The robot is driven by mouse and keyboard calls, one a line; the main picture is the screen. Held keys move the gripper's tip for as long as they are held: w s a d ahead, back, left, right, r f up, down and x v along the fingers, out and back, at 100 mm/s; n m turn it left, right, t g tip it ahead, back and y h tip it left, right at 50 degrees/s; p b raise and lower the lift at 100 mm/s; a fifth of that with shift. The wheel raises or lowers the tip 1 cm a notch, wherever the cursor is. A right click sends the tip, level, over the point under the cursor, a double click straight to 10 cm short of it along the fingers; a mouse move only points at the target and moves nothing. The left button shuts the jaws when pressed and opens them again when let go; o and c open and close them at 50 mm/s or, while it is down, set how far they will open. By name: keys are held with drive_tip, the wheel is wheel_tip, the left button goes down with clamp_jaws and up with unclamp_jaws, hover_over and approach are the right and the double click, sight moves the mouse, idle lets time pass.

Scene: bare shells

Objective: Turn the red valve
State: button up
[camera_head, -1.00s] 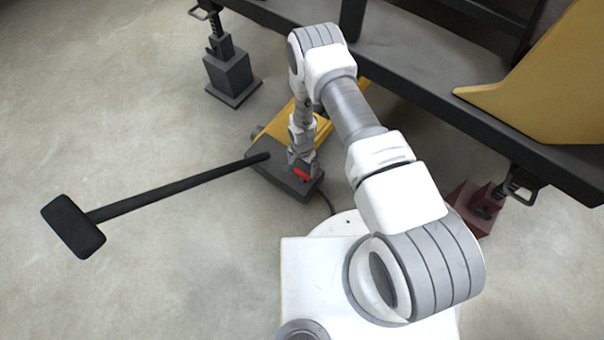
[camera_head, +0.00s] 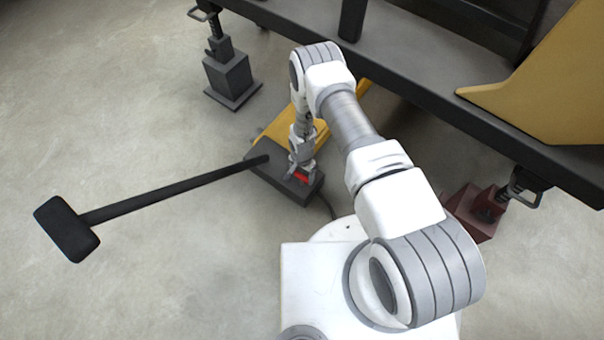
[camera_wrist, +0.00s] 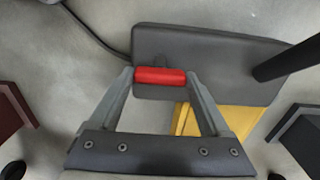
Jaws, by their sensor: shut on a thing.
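The red valve (camera_wrist: 160,76) is a short red bar on a dark grey box (camera_wrist: 215,50). In the wrist view it lies between my gripper's two fingertips (camera_wrist: 160,78), which touch its ends. My gripper is shut on it. In the head view the red valve (camera_head: 301,177) shows small at the front of the dark box (camera_head: 262,172), with my gripper (camera_head: 300,172) coming down onto it from above. Part of the box is hidden behind my gripper there.
A long black handle with a block end (camera_head: 66,228) extends left from the box. A yellow part (camera_head: 272,130) adjoins the box. A dark beam frame (camera_head: 400,75) runs behind, with a grey jack stand (camera_head: 231,78) and a dark red one (camera_head: 478,210).

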drive_tip(key=shift+c, duration=0.7)
